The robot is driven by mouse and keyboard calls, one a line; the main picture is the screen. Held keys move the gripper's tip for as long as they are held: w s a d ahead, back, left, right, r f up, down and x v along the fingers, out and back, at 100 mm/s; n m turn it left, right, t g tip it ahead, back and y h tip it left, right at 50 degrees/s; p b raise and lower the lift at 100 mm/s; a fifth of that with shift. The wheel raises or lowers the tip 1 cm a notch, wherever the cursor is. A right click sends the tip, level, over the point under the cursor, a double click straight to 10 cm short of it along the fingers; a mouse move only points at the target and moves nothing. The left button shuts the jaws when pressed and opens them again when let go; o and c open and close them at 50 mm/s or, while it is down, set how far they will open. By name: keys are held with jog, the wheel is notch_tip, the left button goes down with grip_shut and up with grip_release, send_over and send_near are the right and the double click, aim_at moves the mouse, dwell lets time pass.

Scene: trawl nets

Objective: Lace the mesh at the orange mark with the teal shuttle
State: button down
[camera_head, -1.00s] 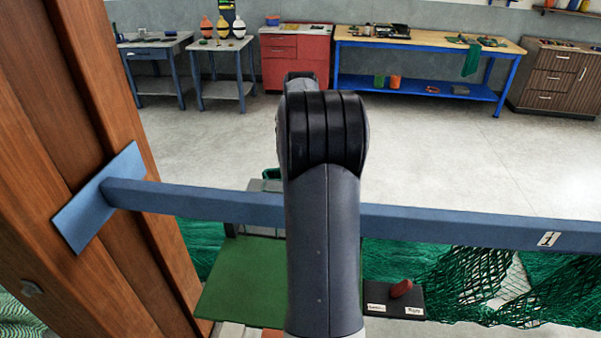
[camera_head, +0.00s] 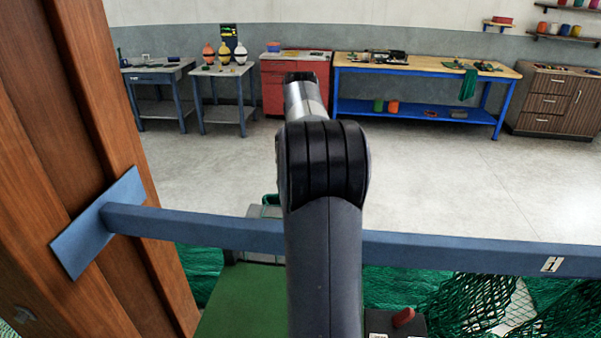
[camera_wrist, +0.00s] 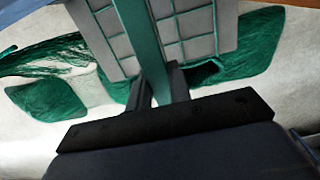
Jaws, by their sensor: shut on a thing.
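In the wrist view my gripper (camera_wrist: 159,90) is shut on the teal shuttle (camera_wrist: 143,35), a long flat bar running up and away between the fingers. The near part of the shuttle is partly hidden by the fingers. The green mesh (camera_head: 470,303) hangs below the blue rail in the head view, and green netting also shows in the wrist view (camera_wrist: 255,48). My arm hides the middle of the head view, and my gripper is not visible there. I cannot see an orange mark in either view.
A blue rail (camera_head: 450,250) crosses the head view from a wooden post (camera_head: 70,130). Below it are a green board (camera_head: 245,305) and a dark box with a red knob (camera_head: 403,317). Grey grid panels (camera_wrist: 185,25) lie behind the shuttle. Benches stand far back beyond open floor.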

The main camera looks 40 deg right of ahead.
jog(key=shift+a, duration=0.1)
jog(key=shift+s+a+f+b, duration=0.15)
jog(key=shift+s+a+b, duration=0.75)
jog(key=shift+a, duration=0.1)
jog(key=shift+s+a+b, duration=1.25)
jog(key=shift+s+a, duration=0.7)
jog(key=shift+a, duration=0.3)
jog(key=s+a+b, duration=0.3)
jog(key=s+a, duration=0.6)
jog(key=a, duration=0.2)
jog(key=shift+s+a, duration=0.25)
jog(key=shift+s, duration=0.15)
